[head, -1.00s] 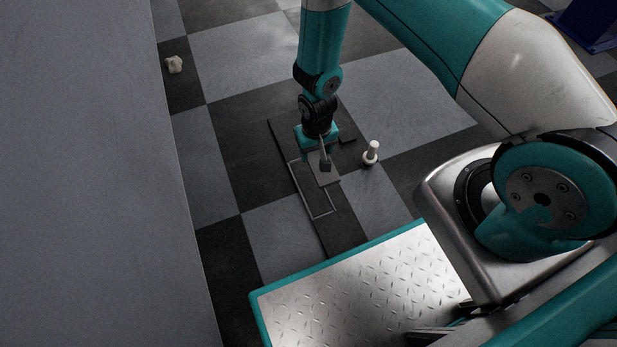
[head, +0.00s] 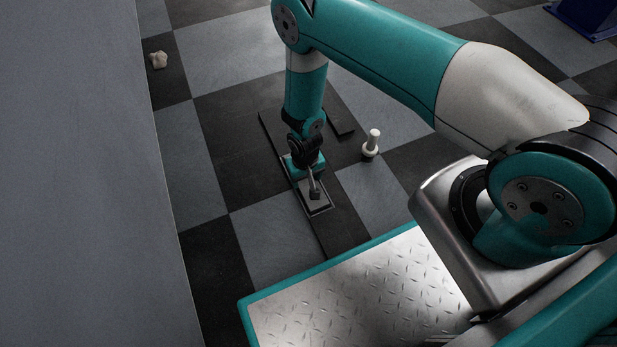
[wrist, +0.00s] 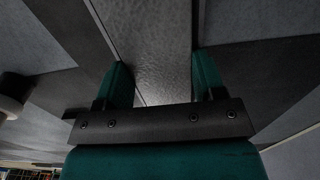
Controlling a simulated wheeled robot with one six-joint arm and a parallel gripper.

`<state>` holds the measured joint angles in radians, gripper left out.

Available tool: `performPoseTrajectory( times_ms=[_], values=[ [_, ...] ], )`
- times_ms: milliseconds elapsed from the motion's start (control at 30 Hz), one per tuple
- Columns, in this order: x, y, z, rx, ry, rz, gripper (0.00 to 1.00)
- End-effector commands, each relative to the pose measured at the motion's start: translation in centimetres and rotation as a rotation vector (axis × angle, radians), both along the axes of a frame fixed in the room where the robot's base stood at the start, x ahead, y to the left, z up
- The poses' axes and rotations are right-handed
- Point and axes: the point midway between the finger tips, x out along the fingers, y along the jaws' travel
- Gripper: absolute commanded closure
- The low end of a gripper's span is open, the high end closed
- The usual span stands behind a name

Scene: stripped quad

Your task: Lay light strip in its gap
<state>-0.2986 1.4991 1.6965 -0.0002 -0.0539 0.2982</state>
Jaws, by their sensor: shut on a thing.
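The light strip (wrist: 152,40) is a flat grey piece. In the wrist view it lies between the two green fingers of my gripper (wrist: 161,82), which is shut on it. In the head view my gripper (head: 312,188) points down over the dark floor panel (head: 343,228). The near end of the strip (head: 317,203) shows there, inside the pale-edged outline of the gap (head: 321,213). Its edges look roughly in line with the gap. My gripper hides much of the strip and the far part of the gap. I cannot tell whether the strip is seated or just above.
A dark flat bar (head: 343,126) lies at the panel's far right. A beige lump (head: 158,60) lies far left, near a grey wall-like surface (head: 80,180). Checkered floor is otherwise clear around.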

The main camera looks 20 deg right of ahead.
Motion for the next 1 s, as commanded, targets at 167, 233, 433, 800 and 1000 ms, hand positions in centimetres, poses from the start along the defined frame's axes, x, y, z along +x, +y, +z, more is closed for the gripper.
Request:
performPoseTrajectory(
  times_ms=[167, 233, 433, 800, 1000],
  values=[
    [0.05, -0.02, 0.18, 0.000, -0.001, -0.001, 0.64],
    [0.04, -0.03, 0.01, 0.000, -0.001, -0.001, 0.64],
    [0.01, -0.04, -0.14, 0.000, 0.000, -0.001, 0.11],
    [0.01, -0.03, -0.13, 0.000, 0.000, -0.001, 0.11],
    [0.03, -0.02, 0.29, 0.000, -0.001, 0.000, 0.11]
  ],
)
